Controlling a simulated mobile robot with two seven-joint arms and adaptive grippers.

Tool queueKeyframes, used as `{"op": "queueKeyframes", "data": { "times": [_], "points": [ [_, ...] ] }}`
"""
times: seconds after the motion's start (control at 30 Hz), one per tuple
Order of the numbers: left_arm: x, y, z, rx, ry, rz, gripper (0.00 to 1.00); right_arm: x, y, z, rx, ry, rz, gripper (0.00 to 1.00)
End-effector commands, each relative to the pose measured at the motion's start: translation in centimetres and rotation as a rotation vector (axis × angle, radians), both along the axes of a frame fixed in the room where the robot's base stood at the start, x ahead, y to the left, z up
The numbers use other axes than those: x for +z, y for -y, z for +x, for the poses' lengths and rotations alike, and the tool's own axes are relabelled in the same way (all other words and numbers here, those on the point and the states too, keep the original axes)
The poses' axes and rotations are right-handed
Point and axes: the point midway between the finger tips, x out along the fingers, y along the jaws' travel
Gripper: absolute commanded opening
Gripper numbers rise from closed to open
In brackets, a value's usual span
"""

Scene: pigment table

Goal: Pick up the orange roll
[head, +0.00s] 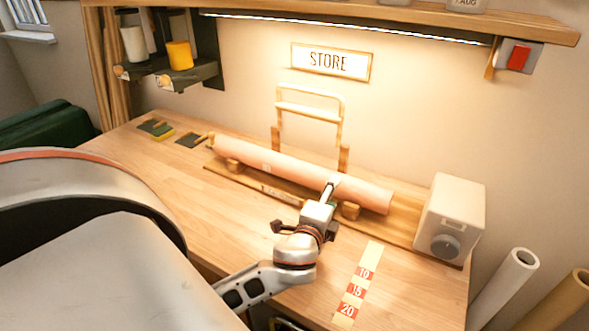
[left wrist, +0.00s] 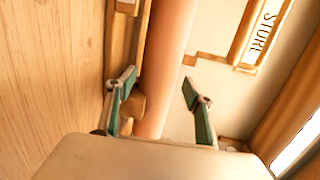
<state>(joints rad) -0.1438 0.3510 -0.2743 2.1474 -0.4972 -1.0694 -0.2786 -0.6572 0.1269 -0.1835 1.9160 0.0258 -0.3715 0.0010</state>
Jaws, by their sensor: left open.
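The long, pale orange roll (head: 290,170) lies across a wooden cradle (head: 350,211) on the table, running from back left to front right. My left gripper (head: 331,187) is over the right half of the roll, with its fingers down at the roll. In the left wrist view, the roll (left wrist: 165,60) passes between the two green-grey fingers of the open gripper (left wrist: 158,84). One finger is beside a wooden support block; a gap shows between the other finger and the roll. Whether either finger touches the roll is unclear. My right gripper is in neither view.
A wooden frame (head: 309,92) stands behind the roll. A cream box with a grey knob (head: 447,222) stands near the roll's right end. A numbered strip (head: 357,287) lies at the table's front. Small pads (head: 190,140) lie back left. A lit shelf overhangs the table.

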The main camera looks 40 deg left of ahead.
Motion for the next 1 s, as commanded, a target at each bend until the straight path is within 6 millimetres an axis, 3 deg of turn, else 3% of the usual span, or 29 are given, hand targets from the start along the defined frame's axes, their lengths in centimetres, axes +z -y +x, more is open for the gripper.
{"op": "queueKeyframes", "data": {
  "times": [0.2, 0.53, 0.7, 1.0],
  "points": [
    [-0.5, -0.9, 2.9, 0.0, 0.001, 0.0, 0.52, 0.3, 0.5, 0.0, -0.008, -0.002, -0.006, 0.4],
    [-0.6, -1.1, 3.4, -0.001, 0.0, -0.001, 0.52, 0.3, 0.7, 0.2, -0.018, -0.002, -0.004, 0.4],
    [-0.7, -1.1, 3.4, 0.0, 0.0, -0.001, 0.09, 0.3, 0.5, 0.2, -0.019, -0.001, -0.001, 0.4],
    [-0.3, -1.2, 3.5, 0.001, 0.003, 0.002, 0.09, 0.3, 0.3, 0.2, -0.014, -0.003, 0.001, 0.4]
  ]
}}
